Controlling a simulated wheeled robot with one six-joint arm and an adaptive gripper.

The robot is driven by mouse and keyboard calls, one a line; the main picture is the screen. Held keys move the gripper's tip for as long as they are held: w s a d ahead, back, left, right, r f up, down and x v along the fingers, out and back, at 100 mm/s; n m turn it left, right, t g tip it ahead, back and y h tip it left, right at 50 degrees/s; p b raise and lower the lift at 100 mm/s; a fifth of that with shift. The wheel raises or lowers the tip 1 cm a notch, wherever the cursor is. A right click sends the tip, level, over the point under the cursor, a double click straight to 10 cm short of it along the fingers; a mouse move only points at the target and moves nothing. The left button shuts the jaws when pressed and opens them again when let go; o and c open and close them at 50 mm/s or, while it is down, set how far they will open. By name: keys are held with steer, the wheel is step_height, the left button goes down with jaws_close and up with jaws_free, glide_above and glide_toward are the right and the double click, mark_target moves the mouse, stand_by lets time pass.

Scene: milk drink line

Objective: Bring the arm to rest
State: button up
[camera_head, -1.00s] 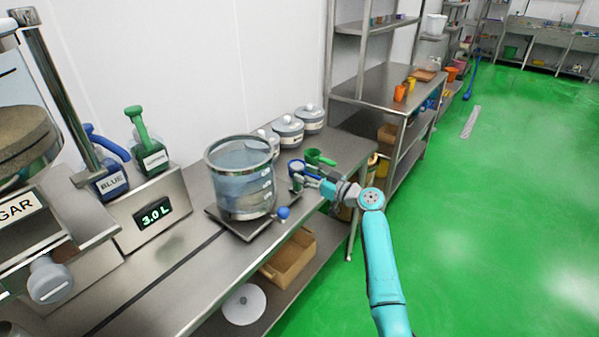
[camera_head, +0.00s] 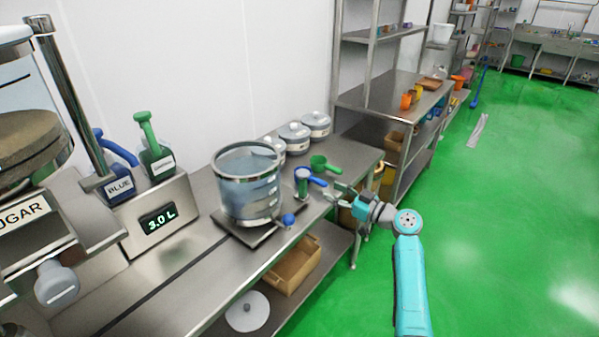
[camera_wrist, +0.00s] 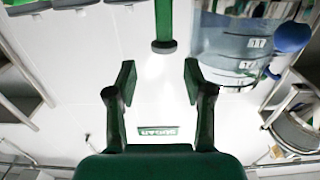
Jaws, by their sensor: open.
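My gripper (camera_head: 337,190) is open and empty at the right edge of the steel bench (camera_head: 190,262). In the wrist view its two dark green fingers (camera_wrist: 157,78) stand apart with nothing between them. My turquoise arm rises over the green floor to the right of the bench. A blue scoop (camera_head: 303,178) stands on the bench just left of the fingers, apart from them, its handle pointing toward them. A green scoop (camera_head: 322,163) lies behind it.
A clear measuring vessel (camera_head: 247,187) with a blue knob stands on the bench, left of the scoops. Lidded pots (camera_head: 294,136) stand behind. A steel shelf unit (camera_head: 378,97) rises beyond the bench end.

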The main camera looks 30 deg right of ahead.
steer(key=s+a+f+m+g+h, duration=0.1)
steer(key=s+a+f+m+h, duration=0.15)
steer(key=s+a+f, duration=0.5)
steer(key=s+a+f+m+g+h, duration=0.25)
steer(key=s+a+f, duration=0.25)
steer(key=a+f, duration=0.55)
steer(key=s+a+f+m, duration=0.1)
steer(key=s+a+f, duration=0.2)
steer(key=s+f, duration=0.35)
steer(key=s+a+r+h, duration=0.1)
steer(key=s+a+r, duration=0.2)
steer(key=s, duration=0.6)
steer(key=s+a+r, duration=0.2)
steer(key=s+r, duration=0.1)
steer(key=s, duration=0.5)
steer(key=s+a+r+h, duration=0.1)
steer(key=s+a+r, duration=0.2)
steer(key=s, duration=0.6)
steer(key=s+a+r+n+t+y, duration=0.1)
steer(key=s+r+n, duration=0.1)
steer(key=s+r, duration=0.3)
step_height(320, 180, up, 4)
steer(key=shift+s+a+f, duration=0.2)
steer(key=shift+s+a, duration=0.05)
steer(key=shift+s, duration=0.15)
